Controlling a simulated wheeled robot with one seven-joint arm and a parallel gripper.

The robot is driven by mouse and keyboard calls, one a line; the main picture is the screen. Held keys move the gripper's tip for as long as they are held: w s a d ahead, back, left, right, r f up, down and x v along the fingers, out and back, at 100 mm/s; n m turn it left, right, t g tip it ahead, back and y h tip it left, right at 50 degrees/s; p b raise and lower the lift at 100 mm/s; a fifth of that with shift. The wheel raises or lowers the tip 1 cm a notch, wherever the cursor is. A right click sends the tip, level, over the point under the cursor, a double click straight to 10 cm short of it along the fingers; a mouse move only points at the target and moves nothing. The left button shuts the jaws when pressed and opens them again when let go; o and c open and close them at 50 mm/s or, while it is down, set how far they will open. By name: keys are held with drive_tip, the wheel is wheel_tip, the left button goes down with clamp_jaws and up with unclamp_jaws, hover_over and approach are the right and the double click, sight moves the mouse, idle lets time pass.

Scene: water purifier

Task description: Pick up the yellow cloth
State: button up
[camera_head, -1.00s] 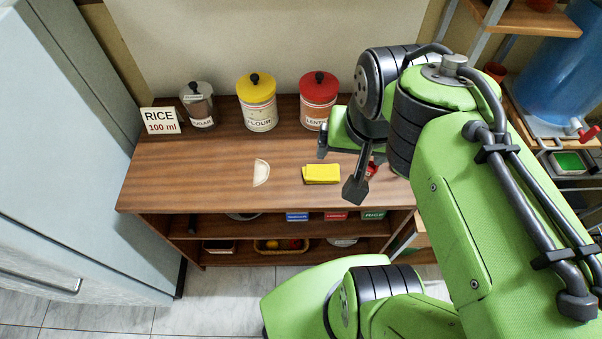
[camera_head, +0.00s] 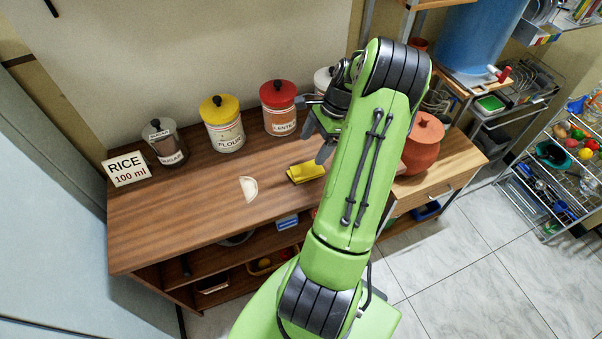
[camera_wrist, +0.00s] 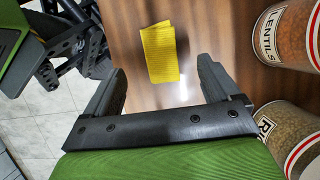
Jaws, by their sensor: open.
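The yellow cloth (camera_head: 306,172) lies folded on the wooden counter (camera_head: 180,222), right of a pale half-round piece. In the wrist view the cloth (camera_wrist: 160,53) lies flat beyond the fingertips and roughly between their lines. My gripper (camera_head: 318,132) is open and empty above the counter, close to the cloth and apart from it. In the wrist view its two fingers (camera_wrist: 160,88) stand wide apart. My arm hides part of the counter to the right of the cloth.
Sugar (camera_head: 164,143), flour (camera_head: 222,125) and lentils (camera_head: 279,108) jars stand along the back, with a rice sign (camera_head: 127,169) at left. The lentils jar (camera_wrist: 290,35) is close on the right in the wrist view. A clay pot (camera_head: 421,145) stands right of my arm. The front left counter is clear.

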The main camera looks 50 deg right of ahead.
sight(303, 169)
drive_tip(key=b+x, duration=0.2)
drive_tip(key=x, duration=0.7)
drive_tip(key=shift+s+d+f, duration=0.1)
drive_tip(key=shift+f, duration=0.2)
drive_tip(key=c, duration=1.2)
drive_tip(key=shift+r, duration=0.1)
wheel_tip(303, 169, up, 10)
drive_tip(key=p, duration=0.2)
